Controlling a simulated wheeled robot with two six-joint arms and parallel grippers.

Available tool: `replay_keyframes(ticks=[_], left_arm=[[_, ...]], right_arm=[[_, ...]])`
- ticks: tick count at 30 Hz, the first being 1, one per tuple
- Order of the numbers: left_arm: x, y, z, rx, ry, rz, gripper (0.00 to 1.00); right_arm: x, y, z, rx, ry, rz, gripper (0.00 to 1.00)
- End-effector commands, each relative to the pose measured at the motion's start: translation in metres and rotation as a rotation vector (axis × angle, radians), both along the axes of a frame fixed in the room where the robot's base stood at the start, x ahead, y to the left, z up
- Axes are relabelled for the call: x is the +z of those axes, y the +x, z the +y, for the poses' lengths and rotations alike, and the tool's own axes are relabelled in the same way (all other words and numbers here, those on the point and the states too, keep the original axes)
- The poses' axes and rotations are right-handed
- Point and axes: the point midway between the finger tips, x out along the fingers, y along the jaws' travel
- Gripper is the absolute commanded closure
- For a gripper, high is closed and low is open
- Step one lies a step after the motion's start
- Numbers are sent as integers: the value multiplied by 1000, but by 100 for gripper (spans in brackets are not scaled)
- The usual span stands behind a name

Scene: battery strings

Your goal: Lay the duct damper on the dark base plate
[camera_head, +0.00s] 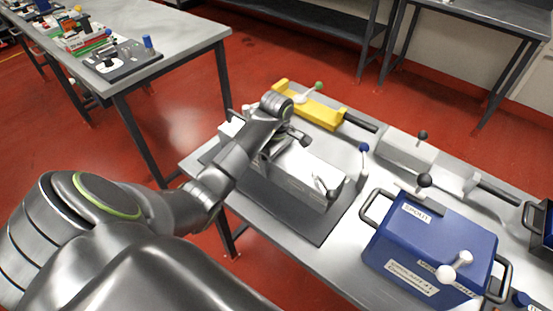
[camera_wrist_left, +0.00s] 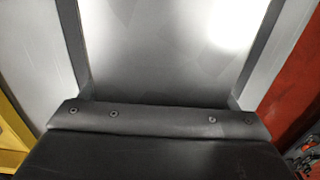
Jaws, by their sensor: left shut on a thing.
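The duct damper, taken to be the long light grey box (camera_head: 306,181) with small levers on it, is near the table's left edge. It lies over the dark base plate (camera_head: 313,229), whose dark margin shows in front of it. I cannot tell whether it touches the plate. My left gripper (camera_head: 275,150) is shut on the damper at its far left part; the jaws are mostly hidden by my arm. In the left wrist view the damper's shiny grey top (camera_wrist_left: 165,50) fills the middle, with dark strips on both sides. My right gripper is not in view.
A yellow lever unit (camera_head: 310,108) and a grey unit with a black knob (camera_head: 410,150) stand along the back. A blue box (camera_head: 430,245) with handles stands to the right. Another table (camera_head: 180,45) with several small parts is at the upper left.

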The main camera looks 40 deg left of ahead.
Motion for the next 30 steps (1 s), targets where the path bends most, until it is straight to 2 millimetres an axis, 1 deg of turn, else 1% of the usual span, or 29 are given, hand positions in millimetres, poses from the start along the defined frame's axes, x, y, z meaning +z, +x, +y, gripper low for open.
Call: replay_keyframes(ticks=[1,4,5,11,16,20,22,24,30], left_arm=[[1,1,0,-1,1,-4,16],[1,1,0,-1,1,-3,3],[1,1,0,-1,1,-3,0],[-1,-1,0,0,-1,2,0],[5,0,0,0,0,-1,0],[20,1,0,-1,1,-4,0],[32,1,0,-2,2,-6,0],[43,0,0,0,0,-1,0],[68,0,0,0,0,-1,0]], right_arm=[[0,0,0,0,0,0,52],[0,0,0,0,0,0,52],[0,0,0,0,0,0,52],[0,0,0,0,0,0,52],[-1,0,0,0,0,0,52],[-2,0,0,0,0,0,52],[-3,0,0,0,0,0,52],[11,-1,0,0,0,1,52],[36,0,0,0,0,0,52]])
